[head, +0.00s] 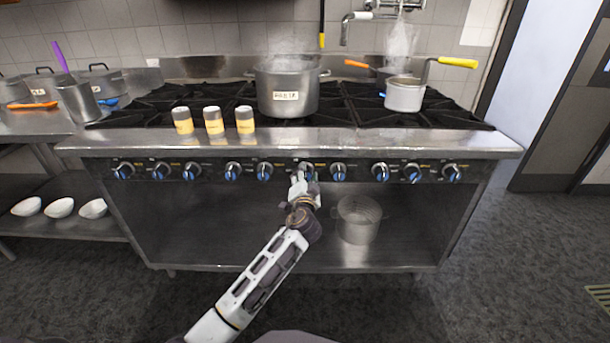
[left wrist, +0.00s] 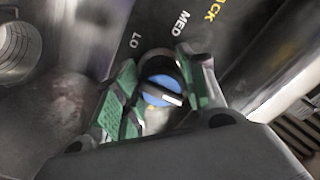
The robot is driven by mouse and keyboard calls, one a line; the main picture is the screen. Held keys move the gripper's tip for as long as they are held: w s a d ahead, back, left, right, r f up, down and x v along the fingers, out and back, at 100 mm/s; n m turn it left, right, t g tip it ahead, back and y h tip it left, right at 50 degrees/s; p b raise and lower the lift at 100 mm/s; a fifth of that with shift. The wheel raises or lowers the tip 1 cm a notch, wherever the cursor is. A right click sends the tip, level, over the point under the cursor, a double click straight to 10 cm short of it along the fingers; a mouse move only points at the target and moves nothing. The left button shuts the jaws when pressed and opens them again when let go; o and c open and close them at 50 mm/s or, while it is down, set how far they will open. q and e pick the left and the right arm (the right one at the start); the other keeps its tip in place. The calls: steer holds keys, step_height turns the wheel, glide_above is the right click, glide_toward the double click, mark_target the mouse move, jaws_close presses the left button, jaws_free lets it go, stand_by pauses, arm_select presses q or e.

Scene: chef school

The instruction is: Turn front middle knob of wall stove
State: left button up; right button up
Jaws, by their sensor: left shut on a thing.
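The wall stove (head: 120,223) stands in front of me with a row of blue-and-black knobs along its front panel. My left gripper (head: 305,176) reaches up to a knob near the middle of that row and covers most of it in the head view. In the left wrist view this knob (left wrist: 161,88) is blue with a white mark and sits between the green finger pads of my left gripper (left wrist: 160,98). The fingers are shut on it. The panel letters "LO" and "MED" show beside it. My right gripper is not in view.
A large steaming pot (head: 287,93) and a smaller pot (head: 405,94) stand on the stove top. Several shakers, including one shaker (head: 213,121), stand at its front left. A strainer pot (head: 358,220) sits on the lower shelf, right of my arm. Neighbouring knobs are close on both sides.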

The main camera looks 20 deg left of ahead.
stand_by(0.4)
arm_select(q)
steer(key=o, duration=1)
steer(key=shift+s, duration=0.1)
steer(key=v, duration=1.1)
steer(key=shift+s+d, duration=0.2)
steer(key=shift+s, duration=0.15)
